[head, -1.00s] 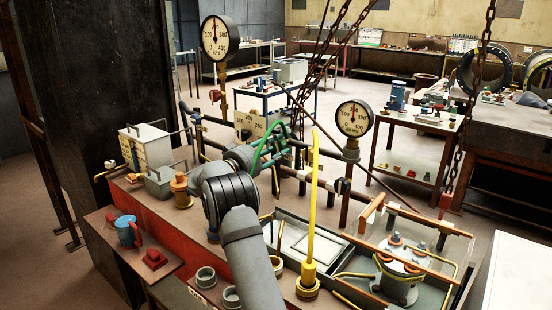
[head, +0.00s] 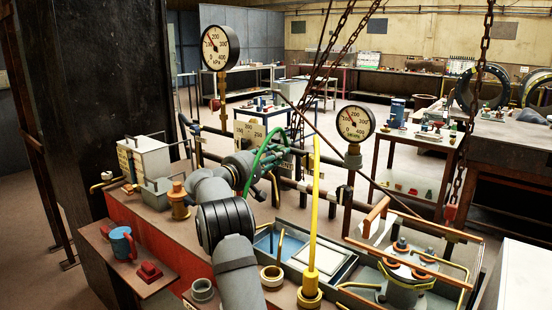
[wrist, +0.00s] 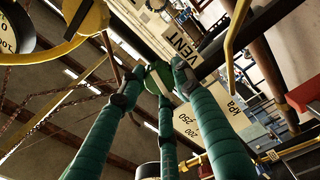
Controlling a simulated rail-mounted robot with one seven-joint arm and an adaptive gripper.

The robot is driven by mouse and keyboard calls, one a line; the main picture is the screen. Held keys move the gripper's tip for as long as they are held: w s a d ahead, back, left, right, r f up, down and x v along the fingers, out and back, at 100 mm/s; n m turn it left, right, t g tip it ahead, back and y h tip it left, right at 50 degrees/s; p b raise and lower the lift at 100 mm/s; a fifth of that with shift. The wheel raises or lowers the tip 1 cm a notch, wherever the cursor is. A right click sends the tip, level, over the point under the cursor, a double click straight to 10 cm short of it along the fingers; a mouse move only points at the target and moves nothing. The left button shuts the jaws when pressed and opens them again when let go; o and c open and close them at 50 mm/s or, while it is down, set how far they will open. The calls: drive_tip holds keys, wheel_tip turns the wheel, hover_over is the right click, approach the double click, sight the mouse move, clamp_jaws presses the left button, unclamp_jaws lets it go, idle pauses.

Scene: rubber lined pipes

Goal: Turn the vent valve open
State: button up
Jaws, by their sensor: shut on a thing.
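My gripper (wrist: 155,82) has teal-wrapped fingers with dark tips. In the wrist view they close around a small green round knob, the vent valve (wrist: 158,76), beside a cream plate marked VENT (wrist: 183,48). In the head view my gripper (head: 262,160) reaches to the dark pipework behind the bench, and the valve is mostly hidden by it. A pressure gauge (head: 215,47) stands at the upper left and a second gauge (head: 355,124) to the right. Both needles lean left of upright.
A yellow upright rod (head: 315,210) stands close to the right of my arm. A tray (head: 300,250) and a vessel with orange-brown bars (head: 405,275) lie to the right. Chains (head: 320,75) hang behind.

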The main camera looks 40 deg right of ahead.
drive_tip(key=shift+w+r+n, duration=0.1)
drive_tip(key=shift+n, duration=1.6)
drive_tip(key=o, duration=1.1)
drive_tip(key=shift+o, duration=0.3)
drive_tip(key=v, duration=1.2)
